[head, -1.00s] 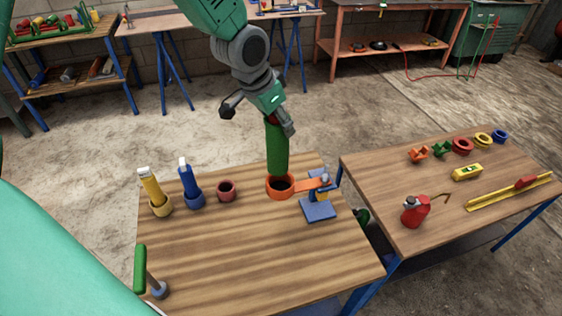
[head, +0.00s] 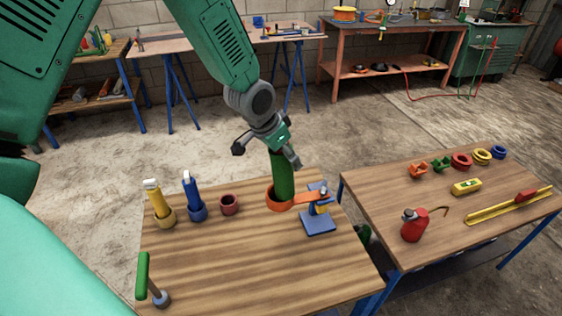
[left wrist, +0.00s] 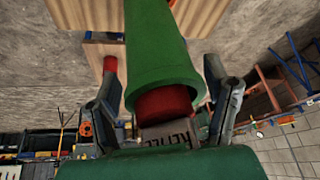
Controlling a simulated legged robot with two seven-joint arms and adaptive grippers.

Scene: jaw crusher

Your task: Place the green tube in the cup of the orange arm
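The green tube (head: 283,176) has a red upper end. It stands slightly tilted at the cup of the orange arm (head: 280,205), its lower end appearing inside the rim; the depth is hidden. The orange arm (head: 308,197) is on a blue stand (head: 318,222). My left gripper (head: 268,157) is over the tube's top, its fingers spread on both sides. In the left wrist view, the tube (left wrist: 158,50) and its red end (left wrist: 164,102) lie between the fingers, with gaps visible beside them. My right gripper is not in view.
Yellow (head: 157,200) and blue (head: 191,193) tubes stand in holders left of an empty red cup (head: 229,204). A green-handled lever (head: 142,275) is at the front left. The right table holds a red oil can (head: 414,226). The front middle is clear.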

